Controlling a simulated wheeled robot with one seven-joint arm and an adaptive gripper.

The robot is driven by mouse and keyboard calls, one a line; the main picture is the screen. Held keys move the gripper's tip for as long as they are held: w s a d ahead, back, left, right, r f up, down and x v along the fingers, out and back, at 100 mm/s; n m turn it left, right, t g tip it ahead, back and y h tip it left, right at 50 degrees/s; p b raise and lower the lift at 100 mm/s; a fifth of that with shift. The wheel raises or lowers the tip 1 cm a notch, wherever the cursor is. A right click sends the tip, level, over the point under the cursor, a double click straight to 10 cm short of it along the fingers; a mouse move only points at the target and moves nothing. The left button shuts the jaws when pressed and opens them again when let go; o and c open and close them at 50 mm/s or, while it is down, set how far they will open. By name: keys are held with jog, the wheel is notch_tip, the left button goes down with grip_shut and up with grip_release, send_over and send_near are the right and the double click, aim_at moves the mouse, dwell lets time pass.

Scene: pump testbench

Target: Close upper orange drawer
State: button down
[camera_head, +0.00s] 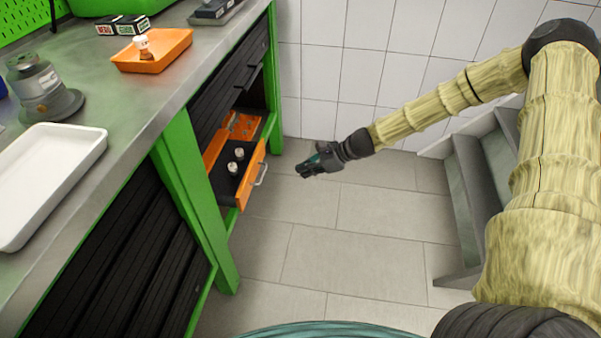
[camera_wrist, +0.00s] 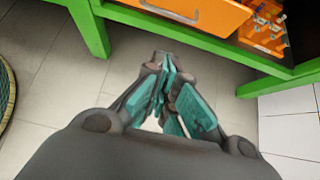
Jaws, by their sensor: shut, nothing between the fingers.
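The orange drawer (camera_head: 251,177) stands pulled out from the green bench, with its front and metal handle facing the floor area at right. Inside it are a dark insert with two small light-coloured round parts and an orange section toward the back. In the wrist view the drawer front (camera_wrist: 200,12) and its handle show at the top. My gripper (camera_head: 303,171) is to the right of the drawer, apart from it, and points toward it. In the wrist view my gripper's fingers (camera_wrist: 169,70) are together and hold nothing.
The green bench frame (camera_head: 184,185) stands beside the drawer. On the metal worktop are an orange tray (camera_head: 152,50), a white tray (camera_head: 50,172) and a grey pump part (camera_head: 42,88). Grey steps (camera_head: 470,185) stand at right. The tiled floor (camera_head: 340,240) between is clear.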

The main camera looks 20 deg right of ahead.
jog(key=w+a+f+b, duration=0.3)
jog(key=w+a+f, duration=0.1)
jog(key=a, duration=0.4)
jog(key=shift+w+a+f, duration=0.25)
jog(key=shift+w+a, duration=0.05)
jog(key=shift+w, duration=0.5)
jog(key=shift+a, duration=0.1)
